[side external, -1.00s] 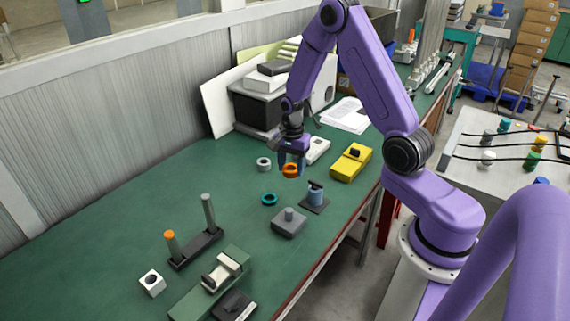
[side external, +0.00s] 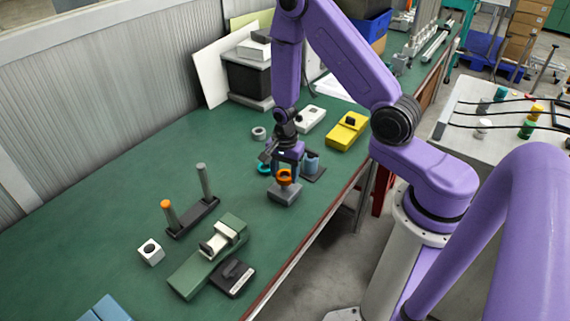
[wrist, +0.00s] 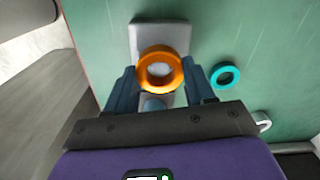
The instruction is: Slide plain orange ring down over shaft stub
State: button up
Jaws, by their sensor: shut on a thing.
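The plain orange ring (side external: 284,180) is held in my gripper (side external: 285,172) just above a grey block (side external: 284,197). In the wrist view the orange ring (wrist: 160,88) lies flat between the two fingers of my gripper (wrist: 160,72), which are shut on its sides. The grey block (wrist: 160,35) extends beneath and beyond the ring. The block's shaft stub is mostly hidden by the ring and fingers; a pale grey patch shows through the ring's hole. I cannot tell whether the ring touches the stub or is centred over it.
A teal ring (wrist: 225,65) lies on the green table beside the block. A blue cylinder (side external: 311,162) on a dark base stands close by. A grey ring (side external: 259,133), a yellow box (side external: 347,132) and a two-post stand (side external: 194,219) are farther off.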

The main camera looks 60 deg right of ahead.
aim_at(285, 177)
jog(key=shift+f, duration=0.95)
jog(key=shift+f, duration=0.55)
dwell(1.0)
jog(key=o, duration=0.8)
jog(key=shift+r, duration=5.45)
